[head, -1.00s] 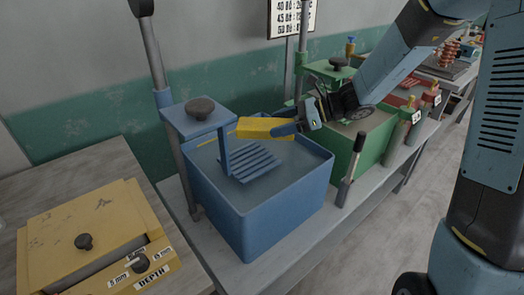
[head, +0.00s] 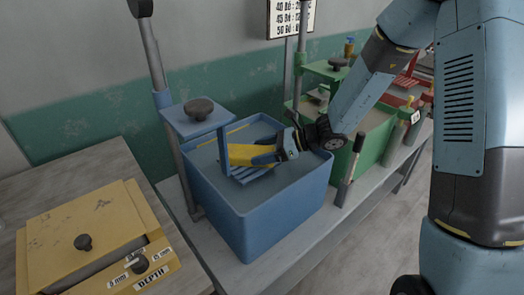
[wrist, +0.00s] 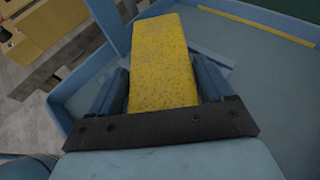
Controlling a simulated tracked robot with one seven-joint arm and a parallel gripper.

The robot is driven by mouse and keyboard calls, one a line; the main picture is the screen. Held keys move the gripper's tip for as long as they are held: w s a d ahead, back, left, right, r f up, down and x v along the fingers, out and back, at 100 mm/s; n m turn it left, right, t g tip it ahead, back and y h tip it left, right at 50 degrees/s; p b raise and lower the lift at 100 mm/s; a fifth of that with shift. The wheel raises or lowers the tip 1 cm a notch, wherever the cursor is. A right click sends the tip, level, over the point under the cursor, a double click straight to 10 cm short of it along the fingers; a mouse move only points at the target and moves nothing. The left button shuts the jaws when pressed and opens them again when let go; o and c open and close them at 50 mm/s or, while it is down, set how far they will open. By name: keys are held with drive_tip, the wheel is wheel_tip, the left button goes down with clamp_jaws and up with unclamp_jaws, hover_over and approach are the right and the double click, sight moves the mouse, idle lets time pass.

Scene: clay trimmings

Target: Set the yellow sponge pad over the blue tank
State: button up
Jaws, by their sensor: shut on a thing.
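The yellow sponge pad (head: 245,154) is held over the blue tank (head: 262,221), above the slatted blue rack (head: 250,174) inside it. My gripper (head: 264,157) is shut on the pad. In the wrist view the pad (wrist: 162,62) sticks out lengthwise from between the two fingers of my gripper (wrist: 164,85). The pad hides part of the rack and its post. I cannot tell whether the pad touches the rack.
A blue bracket with a dark knob (head: 199,109) stands at the tank's back left corner. A green tank (head: 372,140) and a black-handled lever (head: 351,172) are to the right. A yellow box (head: 80,232) sits on the left table.

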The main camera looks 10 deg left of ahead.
drive_tip(key=o, duration=1)
drive_tip(key=shift+c, duration=0.2)
drive_tip(key=shift+d, duration=0.1)
drive_tip(key=s+v, duration=0.1)
drive_tip(key=v, duration=1.1)
drive_tip(key=s+d+r+n+t+h, duration=0.3)
drive_tip(key=s+d+r+n+h, duration=0.3)
drive_tip(key=d, duration=0.5)
drive_tip(key=s+d+r+n+t+h, duration=0.3)
drive_tip(key=s+d+r+n+h, duration=0.4)
drive_tip(key=s+d+r+n, duration=0.4)
drive_tip(key=shift+s+d+r+t+h, duration=0.35)
drive_tip(key=shift+s+d+r, duration=0.3)
drive_tip(key=shift+s+r, duration=0.35)
drive_tip(key=shift+s+f, duration=0.1)
drive_tip(key=shift+f, duration=0.05)
